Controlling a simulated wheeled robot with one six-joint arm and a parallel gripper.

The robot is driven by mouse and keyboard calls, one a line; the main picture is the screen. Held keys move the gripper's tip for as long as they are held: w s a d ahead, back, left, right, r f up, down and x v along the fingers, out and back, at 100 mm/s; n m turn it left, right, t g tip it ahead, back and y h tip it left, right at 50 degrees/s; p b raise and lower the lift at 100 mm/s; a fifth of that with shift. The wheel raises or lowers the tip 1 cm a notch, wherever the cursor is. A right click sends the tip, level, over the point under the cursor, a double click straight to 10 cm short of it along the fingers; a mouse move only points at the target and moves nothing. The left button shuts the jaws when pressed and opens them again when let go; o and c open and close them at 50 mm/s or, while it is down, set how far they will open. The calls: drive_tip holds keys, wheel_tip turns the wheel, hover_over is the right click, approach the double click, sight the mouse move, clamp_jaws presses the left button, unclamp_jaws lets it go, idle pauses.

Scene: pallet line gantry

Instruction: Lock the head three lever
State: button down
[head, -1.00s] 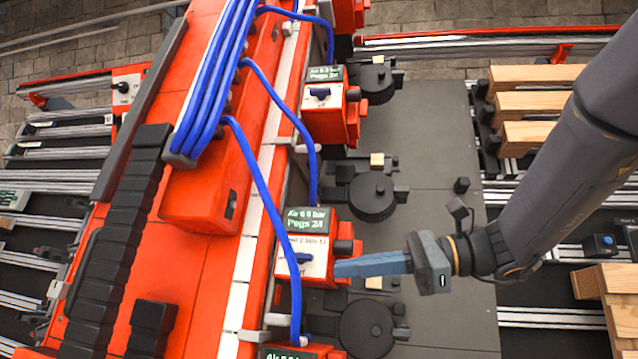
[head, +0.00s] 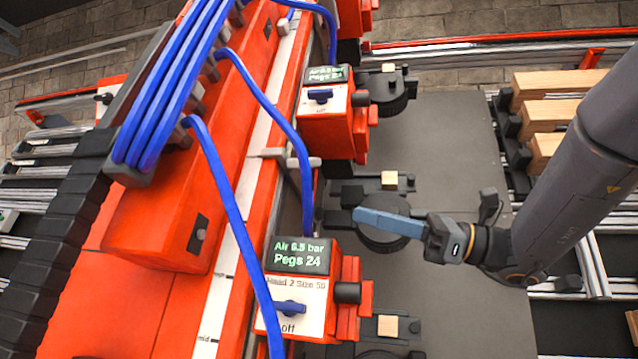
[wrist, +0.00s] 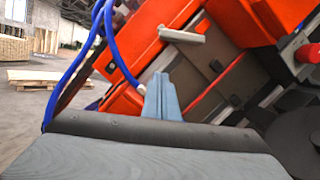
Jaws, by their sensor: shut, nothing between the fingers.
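The near red head box (head: 305,290) has a display and a label reading "Head 2 Size 50", with a blue knob (head: 288,308). A farther red head box (head: 330,125) has a similar blue knob (head: 321,96); its label is too small to read. A pale grey lever (head: 300,162) sits on the rail below the farther box; I cannot tell whether it is head three's. A pale lever (wrist: 181,35) also shows beyond my fingers in the wrist view. My gripper (head: 358,214) is shut and empty, above a black round unit (head: 384,238), apart from both boxes.
Blue hoses (head: 235,215) arch from the red beam (head: 195,165) to the heads, left of my gripper. A grey plate (head: 450,150) lies open to the right. Wooden blocks (head: 545,115) stand at the far right.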

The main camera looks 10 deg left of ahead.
sight(305, 163)
drive_tip(key=p+x, duration=0.3)
drive_tip(key=x, duration=0.7)
drive_tip(key=shift+s+a+r, duration=0.1)
drive_tip(key=shift+s+a, duration=0.05)
drive_tip(key=shift+a, duration=0.05)
drive_tip(key=shift+s+d+r+p, duration=0.15)
drive_tip(key=shift+r+p, duration=0.85)
drive_tip(key=shift+r, duration=0.9)
